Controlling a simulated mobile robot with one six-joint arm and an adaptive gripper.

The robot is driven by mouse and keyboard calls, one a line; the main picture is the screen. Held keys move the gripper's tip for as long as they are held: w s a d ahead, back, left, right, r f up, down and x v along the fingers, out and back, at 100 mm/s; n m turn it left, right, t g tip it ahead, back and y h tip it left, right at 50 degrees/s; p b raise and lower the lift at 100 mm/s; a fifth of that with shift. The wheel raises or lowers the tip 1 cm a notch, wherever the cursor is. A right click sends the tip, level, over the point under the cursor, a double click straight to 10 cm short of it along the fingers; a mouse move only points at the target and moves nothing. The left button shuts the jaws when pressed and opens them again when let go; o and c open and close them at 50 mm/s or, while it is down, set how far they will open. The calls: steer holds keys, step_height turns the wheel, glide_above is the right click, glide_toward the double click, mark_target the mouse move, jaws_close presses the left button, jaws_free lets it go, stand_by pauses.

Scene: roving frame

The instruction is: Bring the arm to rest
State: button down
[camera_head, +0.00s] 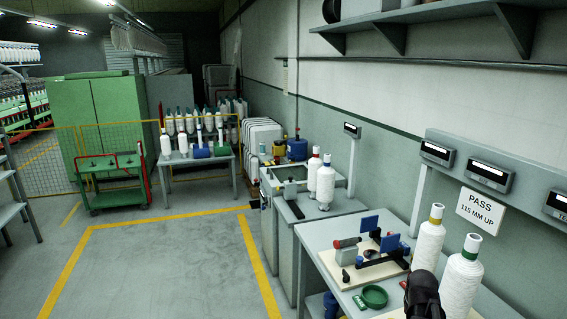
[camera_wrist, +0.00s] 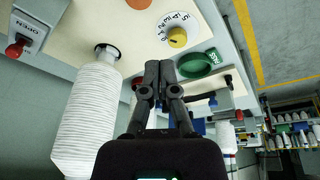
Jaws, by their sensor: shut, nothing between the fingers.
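My gripper (camera_wrist: 160,72) shows in the middle of the wrist view, its two black fingers brought together at the tips with nothing between them. It is over the pale board on the workbench, with a large white yarn cone (camera_wrist: 88,115) to its left and a green ring (camera_wrist: 199,65) to its right. In the head view the dark end of my arm (camera_head: 423,292) shows at the lower right, in front of the white yarn cones. The fingertips cannot be made out clearly there.
The workbench (camera_head: 322,238) carries two yarn cones (camera_head: 429,238) (camera_head: 461,277), a green ring (camera_head: 374,296) and a fixture with blue plates (camera_head: 390,243). A yellow dial (camera_wrist: 177,37) and a red knob (camera_wrist: 15,49) are near my gripper. Open floor (camera_head: 170,270) lies left.

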steer(key=s+a+f+n+g+y+b, duration=0.1)
steer(key=s+a+f+n+b, duration=0.1)
steer(key=a, duration=1)
steer(key=s+a+f+n+g+b, duration=0.1)
steer(key=a+f, duration=0.3)
steer(key=a, duration=0.7)
steer(key=shift+s+a+n+g+y+b, duration=0.3)
steer(key=shift+s+a+n+y+b, duration=0.1)
steer(key=shift+s+n+b, duration=0.4)
